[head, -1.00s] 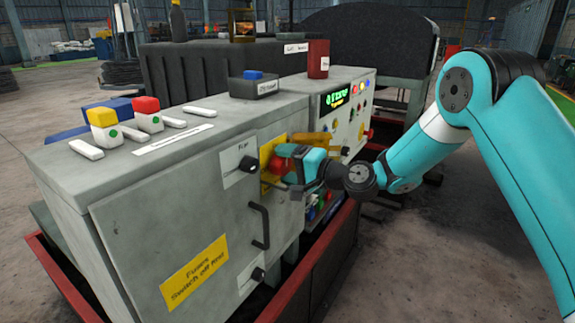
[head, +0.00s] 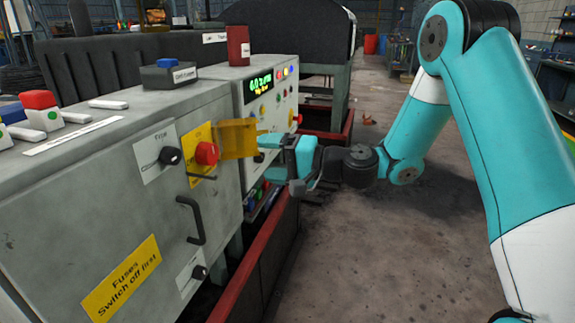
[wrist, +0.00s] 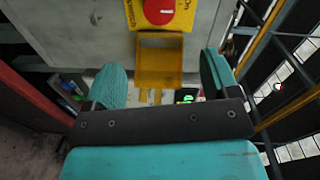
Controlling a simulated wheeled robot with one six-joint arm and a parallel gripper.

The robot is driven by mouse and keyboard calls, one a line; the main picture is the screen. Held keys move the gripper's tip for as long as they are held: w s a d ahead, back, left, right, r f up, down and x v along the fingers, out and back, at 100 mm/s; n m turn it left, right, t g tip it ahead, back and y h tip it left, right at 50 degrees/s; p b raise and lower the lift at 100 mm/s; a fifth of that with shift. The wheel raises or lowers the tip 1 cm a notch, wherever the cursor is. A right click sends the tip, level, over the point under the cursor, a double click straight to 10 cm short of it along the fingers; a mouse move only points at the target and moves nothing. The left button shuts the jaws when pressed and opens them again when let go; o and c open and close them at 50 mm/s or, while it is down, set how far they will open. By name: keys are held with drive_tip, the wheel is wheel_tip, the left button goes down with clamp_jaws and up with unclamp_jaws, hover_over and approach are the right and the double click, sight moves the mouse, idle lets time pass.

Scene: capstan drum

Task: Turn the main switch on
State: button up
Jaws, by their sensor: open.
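The main switch (head: 206,153) is a red knob on a yellow plate (head: 197,136) on the grey cabinet's front. A yellow flap (head: 239,138) stands swung out to the right of the knob, leaving the knob uncovered. My gripper (head: 272,157) is open and empty, to the right of the knob and apart from it. In the wrist view the knob (wrist: 160,12) is at the top edge, partly cut off. The flap (wrist: 160,62) hangs between it and my open fingers (wrist: 163,83) in the picture.
A panel with a green display (head: 258,86) and several coloured buttons stands behind. A red rail (head: 250,265) runs along the cabinet's foot. The floor to the right is clear.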

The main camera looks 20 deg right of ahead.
drive_tip(key=v, duration=0.3)
drive_tip(key=shift+s+d, duration=0.2)
drive_tip(key=s+a+r+n+g+h, duration=0.2)
drive_tip(key=s+a+n+g, duration=0.6)
drive_tip(key=s+a, duration=0.3)
drive_tip(key=s+d+n+g+h, duration=0.1)
drive_tip(key=s+d+n+h, duration=0.2)
drive_tip(key=s, duration=0.6)
drive_tip(key=s+d+n+g+h, duration=0.2)
drive_tip(key=s+d+h, duration=0.15)
drive_tip(key=s, duration=0.45)
wheel_tip(320, 180, up, 12)
drive_tip(key=p, duration=1.2)
drive_tip(key=shift+a+h, duration=0.25)
drive_tip(key=shift+h, duration=0.2)
drive_tip(key=shift+f, duration=0.1)
